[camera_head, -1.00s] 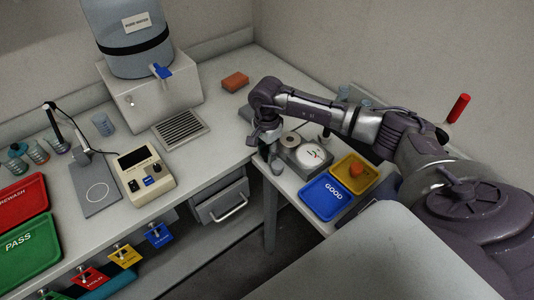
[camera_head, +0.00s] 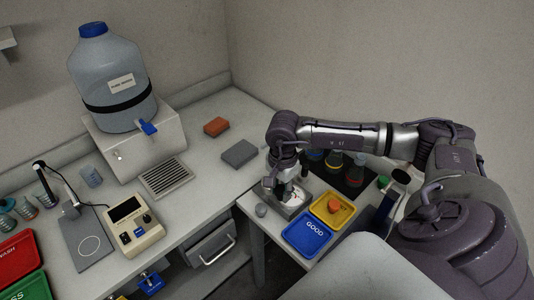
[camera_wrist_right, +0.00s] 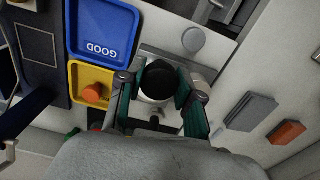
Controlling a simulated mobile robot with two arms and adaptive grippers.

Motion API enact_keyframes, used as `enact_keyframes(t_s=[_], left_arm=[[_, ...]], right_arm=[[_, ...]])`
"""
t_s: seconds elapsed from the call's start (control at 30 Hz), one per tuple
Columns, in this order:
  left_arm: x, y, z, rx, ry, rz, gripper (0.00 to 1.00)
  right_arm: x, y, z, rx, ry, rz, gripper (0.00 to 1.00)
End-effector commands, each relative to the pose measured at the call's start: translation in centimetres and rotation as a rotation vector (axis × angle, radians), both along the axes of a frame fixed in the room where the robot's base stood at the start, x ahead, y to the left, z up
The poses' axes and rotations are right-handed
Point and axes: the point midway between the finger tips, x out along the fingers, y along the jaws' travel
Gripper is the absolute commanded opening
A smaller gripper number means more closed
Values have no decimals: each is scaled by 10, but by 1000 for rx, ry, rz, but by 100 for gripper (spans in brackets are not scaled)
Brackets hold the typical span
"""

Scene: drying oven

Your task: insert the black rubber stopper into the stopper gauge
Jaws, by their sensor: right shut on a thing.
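The black rubber stopper (camera_wrist_right: 161,76) is between the two green-padded fingers of my right gripper (camera_wrist_right: 160,88) in the right wrist view. The fingers are shut on it. In the head view my right gripper (camera_head: 281,187) is over a grey metal block with a white round top (camera_head: 291,208), which looks like the stopper gauge. In the wrist view a pale round part (camera_wrist_right: 156,97) shows just below the stopper. I cannot tell whether the stopper touches it, and any opening there is hidden. My left gripper is not in view.
A blue GOOD tray (camera_head: 305,236) and a yellow tray with an orange stopper (camera_head: 333,207) stand just right of the block. A grey round knob-like thing (camera_head: 261,210) lies at its left. Flasks (camera_head: 335,160) stand behind. A grey slab (camera_head: 239,153) and orange block (camera_head: 216,126) lie farther back.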

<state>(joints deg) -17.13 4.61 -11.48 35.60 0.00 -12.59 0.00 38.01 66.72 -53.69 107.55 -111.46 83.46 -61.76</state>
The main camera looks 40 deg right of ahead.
Motion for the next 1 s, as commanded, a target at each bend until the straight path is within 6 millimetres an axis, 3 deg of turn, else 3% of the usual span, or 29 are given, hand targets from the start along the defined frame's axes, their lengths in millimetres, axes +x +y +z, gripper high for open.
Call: enact_keyframes(t_s=[0.2,0.8,1.0], left_arm=[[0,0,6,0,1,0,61],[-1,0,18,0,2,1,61],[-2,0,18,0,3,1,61]], right_arm=[[-11,-3,11,1,0,-1,11],[-11,-3,41,1,0,-1,11],[-11,-3,42,1,0,-1,11]])
